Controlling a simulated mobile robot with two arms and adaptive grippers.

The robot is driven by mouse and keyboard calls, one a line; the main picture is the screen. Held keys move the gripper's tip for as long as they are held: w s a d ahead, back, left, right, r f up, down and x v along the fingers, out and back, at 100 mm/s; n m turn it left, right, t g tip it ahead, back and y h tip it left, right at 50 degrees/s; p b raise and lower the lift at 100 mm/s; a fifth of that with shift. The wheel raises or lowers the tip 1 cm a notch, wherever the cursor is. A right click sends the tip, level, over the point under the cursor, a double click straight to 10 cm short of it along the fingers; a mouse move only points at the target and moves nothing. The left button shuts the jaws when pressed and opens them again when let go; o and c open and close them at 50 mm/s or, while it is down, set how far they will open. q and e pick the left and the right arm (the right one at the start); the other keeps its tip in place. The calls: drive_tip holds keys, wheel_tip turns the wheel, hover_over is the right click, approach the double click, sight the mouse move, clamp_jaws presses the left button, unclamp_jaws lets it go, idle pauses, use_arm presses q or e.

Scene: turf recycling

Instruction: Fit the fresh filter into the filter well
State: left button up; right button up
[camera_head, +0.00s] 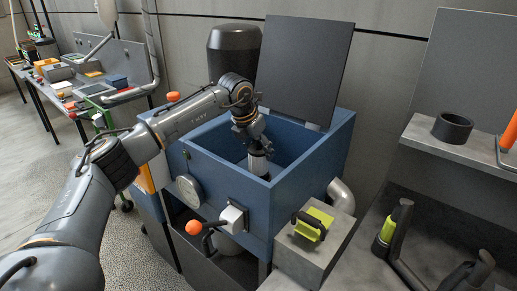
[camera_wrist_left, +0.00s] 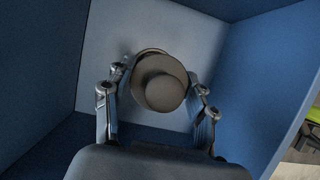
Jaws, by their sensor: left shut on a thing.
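My left gripper (camera_head: 258,146) reaches down into the open blue box from above. It is shut on a pale cylinder, the filter (camera_head: 260,164), which hangs below the fingers. In the left wrist view the filter (camera_wrist_left: 165,90) is a round grey-brown shape between the two fingers of my left gripper (camera_wrist_left: 155,98). A thin rim shows behind its upper edge; I cannot tell whether this is the filter well. The filter's lower end is hidden, so I cannot tell whether it touches the box floor. My right gripper is not in view.
The blue box (camera_head: 312,150) has walls close around the gripper, and its dark lid (camera_head: 303,70) stands open behind. A lime block with a dark handle (camera_head: 314,223) sits on a grey block in front. A shelf with a black ring (camera_head: 452,128) is at right.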

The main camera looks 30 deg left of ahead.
sight(258, 165)
use_arm(q)
drive_tip(key=shift+f+b, duration=1.65)
drive_tip(key=shift+f, duration=1.35)
drive_tip(key=o, duration=1.4)
drive_tip(key=shift+c, duration=0.2)
drive_tip(key=v, duration=1.2)
